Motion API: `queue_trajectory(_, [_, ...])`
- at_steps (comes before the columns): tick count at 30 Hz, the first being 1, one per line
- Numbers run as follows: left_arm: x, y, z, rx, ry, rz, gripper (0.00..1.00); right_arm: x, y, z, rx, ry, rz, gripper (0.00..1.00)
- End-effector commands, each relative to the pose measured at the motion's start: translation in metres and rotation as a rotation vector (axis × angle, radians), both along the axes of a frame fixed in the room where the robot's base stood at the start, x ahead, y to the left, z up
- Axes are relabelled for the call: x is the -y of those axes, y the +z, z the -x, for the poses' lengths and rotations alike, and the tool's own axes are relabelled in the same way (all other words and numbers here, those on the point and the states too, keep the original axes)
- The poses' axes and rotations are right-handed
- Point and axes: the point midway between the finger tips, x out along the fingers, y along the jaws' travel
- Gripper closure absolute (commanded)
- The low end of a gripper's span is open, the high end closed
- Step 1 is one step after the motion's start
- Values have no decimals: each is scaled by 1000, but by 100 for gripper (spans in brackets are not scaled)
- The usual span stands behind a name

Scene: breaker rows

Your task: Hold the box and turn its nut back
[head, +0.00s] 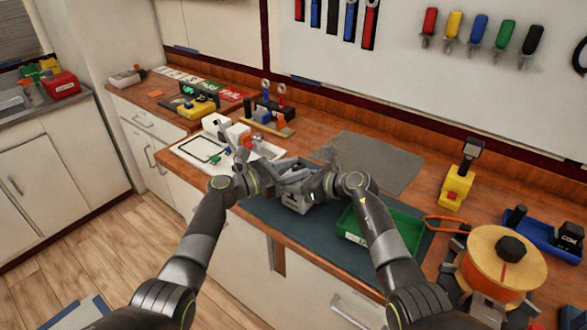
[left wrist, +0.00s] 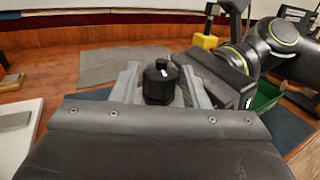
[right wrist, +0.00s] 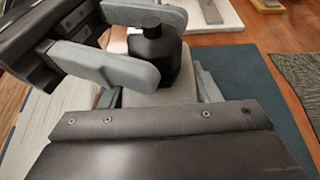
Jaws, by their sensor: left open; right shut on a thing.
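The nut (right wrist: 155,50) is black, with a narrower neck on top. It stands upright on the pale grey box (right wrist: 172,92); the nut also shows in the left wrist view (left wrist: 160,85). My right gripper (right wrist: 158,97) is shut on the box, one finger on each side. My left gripper (left wrist: 161,90) is open, its two grey fingers on either side of the nut. Whether a finger touches the nut is unclear. In the head view both grippers meet above the mat and largely hide the box and nut.
A green tray (head: 403,226) lies close to my right arm on the dark blue mat (head: 262,213). A white board (head: 190,152) is at left. A yellow block with a black top (head: 456,185) and an orange reel (head: 500,262) stand at right. The grey mat (head: 375,160) behind is clear.

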Motion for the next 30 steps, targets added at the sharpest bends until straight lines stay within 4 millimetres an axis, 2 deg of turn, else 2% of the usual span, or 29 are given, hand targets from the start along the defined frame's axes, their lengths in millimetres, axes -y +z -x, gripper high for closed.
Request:
queue_trajectory(1, [0, 0, 0, 0, 0, 0, 59, 0, 0, 0, 0, 0, 0, 81])
queue_trajectory(6, [0, 0, 0, -1, 0, 0, 81, 0, 0, 0, 0, 0, 0, 81])
queue_trajectory(9, [0, 0, 0, -1, 0, 0, 91, 0, 0, 0, 0, 0, 0, 81])
queue_trajectory(22, [1, -2, 2, -2, 132, -1, 91, 0, 0, 0, 0, 1, 0, 81])
queue_trajectory(30, [1, -1, 2, -1, 138, 0, 91, 0, 0, 0, 0, 1, -1, 81])
